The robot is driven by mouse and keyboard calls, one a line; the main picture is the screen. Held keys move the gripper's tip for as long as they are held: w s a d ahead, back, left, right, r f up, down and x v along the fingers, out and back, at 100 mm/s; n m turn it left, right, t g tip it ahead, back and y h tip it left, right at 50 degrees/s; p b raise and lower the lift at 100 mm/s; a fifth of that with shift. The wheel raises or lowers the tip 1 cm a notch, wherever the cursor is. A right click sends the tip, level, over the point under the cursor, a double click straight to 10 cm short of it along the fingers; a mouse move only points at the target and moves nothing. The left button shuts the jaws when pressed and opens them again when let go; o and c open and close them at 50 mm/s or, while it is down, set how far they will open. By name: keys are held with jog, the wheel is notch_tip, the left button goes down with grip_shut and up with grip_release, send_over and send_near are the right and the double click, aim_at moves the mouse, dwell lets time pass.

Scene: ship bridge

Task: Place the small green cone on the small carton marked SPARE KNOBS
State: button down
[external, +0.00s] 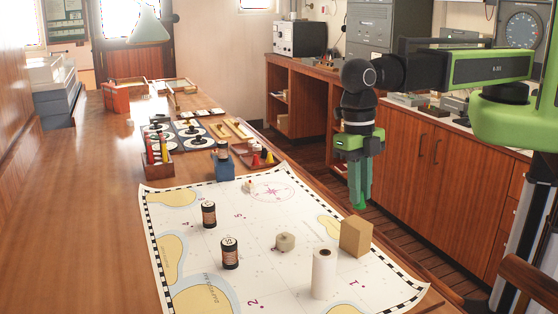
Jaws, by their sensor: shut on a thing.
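My gripper (360,188) points down with green fingers, above and behind the small brown carton. It is shut on the small green cone (360,205), which shows as a bright green piece at the fingertips. The cone's outline is hard to tell apart from the green fingers. The small carton (356,238) stands on the right part of the chart, its top clear; no marking can be read on its visible faces.
The chart (195,262) also bears a white roll (323,275), a grey knob-like block (285,242) and two dark labelled cylinders (229,254). The table's left side is clear.

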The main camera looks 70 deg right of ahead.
aim_at(358, 206)
jog(key=shift+f+b, duration=2.15)
jog(key=shift+f, duration=0.05)
jog(key=c, duration=1.3)
grip_release()
jog(key=shift+r, duration=0.1)
jog(key=shift+r, duration=0.1)
jog(key=r+p, duration=0.4)
jog(key=w+r+p, duration=0.1)
jog(key=r+p, duration=0.3)
jog(key=d+r+p, duration=0.1)
jog(key=r+p, duration=0.3)
jog(key=shift+w, duration=0.15)
